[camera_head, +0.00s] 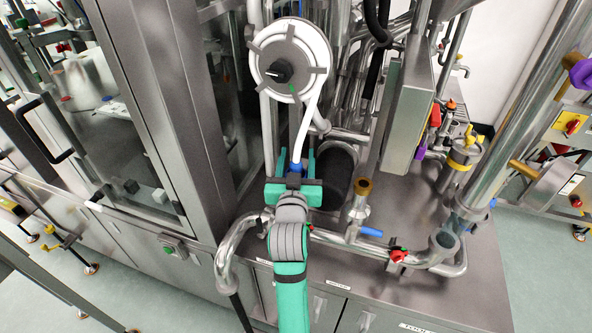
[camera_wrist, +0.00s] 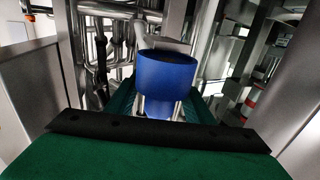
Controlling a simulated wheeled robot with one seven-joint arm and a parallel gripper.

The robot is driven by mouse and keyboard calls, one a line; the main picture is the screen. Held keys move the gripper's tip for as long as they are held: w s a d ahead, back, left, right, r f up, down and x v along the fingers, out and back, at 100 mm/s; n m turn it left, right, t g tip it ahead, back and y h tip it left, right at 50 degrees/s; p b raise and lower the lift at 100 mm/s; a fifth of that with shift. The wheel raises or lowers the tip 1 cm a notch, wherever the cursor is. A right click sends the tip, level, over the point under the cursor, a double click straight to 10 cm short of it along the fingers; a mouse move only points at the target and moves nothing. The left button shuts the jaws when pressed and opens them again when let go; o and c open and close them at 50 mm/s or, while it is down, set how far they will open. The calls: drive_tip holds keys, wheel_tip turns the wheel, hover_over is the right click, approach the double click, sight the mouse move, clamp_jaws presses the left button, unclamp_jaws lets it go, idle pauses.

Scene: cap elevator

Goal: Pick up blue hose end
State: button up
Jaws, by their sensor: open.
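The blue hose end (camera_head: 296,167) is at the lower tip of a white hose (camera_head: 304,132) that hangs down from a round reel (camera_head: 289,60). In the wrist view the blue hose end (camera_wrist: 165,80) is a large blue cup shape in the middle, wider at the top. My green gripper (camera_head: 294,180) is open, with its fingers on either side of the blue end. In the wrist view my gripper (camera_wrist: 160,108) shows behind and below the blue piece. Whether the fingers touch it cannot be told.
A steel bench with pipes carries a blue-handled valve (camera_head: 370,232) and a red valve (camera_head: 398,256) to the right of my arm. A dark cylinder (camera_head: 334,178) stands close right of my gripper. A glass-doored cabinet (camera_head: 110,100) is at left.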

drive_tip(key=shift+c, duration=0.5)
clamp_jaws()
wheel_tip(320, 180, up, 10)
idle(0.4)
